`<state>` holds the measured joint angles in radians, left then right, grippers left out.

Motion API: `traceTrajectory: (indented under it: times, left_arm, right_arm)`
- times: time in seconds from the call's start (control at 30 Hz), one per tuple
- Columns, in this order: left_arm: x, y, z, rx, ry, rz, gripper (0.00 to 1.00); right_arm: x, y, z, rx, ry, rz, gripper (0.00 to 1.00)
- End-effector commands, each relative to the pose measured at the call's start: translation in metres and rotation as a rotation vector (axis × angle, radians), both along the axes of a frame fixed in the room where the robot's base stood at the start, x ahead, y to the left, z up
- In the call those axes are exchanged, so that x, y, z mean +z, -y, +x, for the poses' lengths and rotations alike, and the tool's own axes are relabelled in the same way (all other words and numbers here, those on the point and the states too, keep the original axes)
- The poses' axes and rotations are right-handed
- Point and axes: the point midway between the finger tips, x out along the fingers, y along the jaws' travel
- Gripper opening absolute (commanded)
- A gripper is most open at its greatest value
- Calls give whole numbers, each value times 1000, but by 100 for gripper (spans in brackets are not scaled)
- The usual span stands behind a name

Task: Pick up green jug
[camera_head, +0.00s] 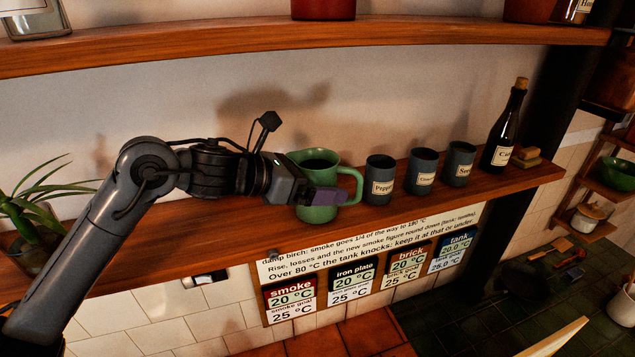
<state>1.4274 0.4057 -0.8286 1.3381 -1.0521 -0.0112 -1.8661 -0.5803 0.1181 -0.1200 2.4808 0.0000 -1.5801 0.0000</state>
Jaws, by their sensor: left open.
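The green jug (321,163) stands upright on the lower wooden shelf, with its handle toward the right. Its open top shows dark inside. My left arm comes in from the left, and my left gripper (330,196) is in front of the jug at about mid-height, covering part of its body. The gripper is open, with its purple-tinted fingers pointing right toward the handle. I cannot tell whether the fingers touch the jug. My right gripper is not in view.
Grey labelled cups (380,180) and a dark corked bottle (503,128) stand right of the jug on the lower shelf (225,238). A potted plant (35,225) is at the left. The upper shelf (200,47) runs above. A temperature sign (370,268) hangs below.

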Motion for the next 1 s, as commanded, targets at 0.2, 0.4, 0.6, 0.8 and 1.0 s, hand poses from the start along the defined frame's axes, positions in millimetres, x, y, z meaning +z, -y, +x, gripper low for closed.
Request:
traceTrajectory:
  times: [0.2, 0.4, 0.6, 0.8, 1.0]
  left_arm:
    - [0, 0, 0, 0, 0, 0, 80]
    - [0, 0, 0, 0, 0, 0, 49]
    - [3, 0, 0, 0, 4, -3, 23]
    - [3, 0, 0, 0, 4, -3, 23]
    - [4, 0, -1, 0, 4, -3, 23]
  right_arm:
    - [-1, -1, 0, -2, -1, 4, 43]
    - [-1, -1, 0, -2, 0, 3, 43]
    - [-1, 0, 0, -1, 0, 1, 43]
    - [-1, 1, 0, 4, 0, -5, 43]
    - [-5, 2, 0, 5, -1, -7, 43]
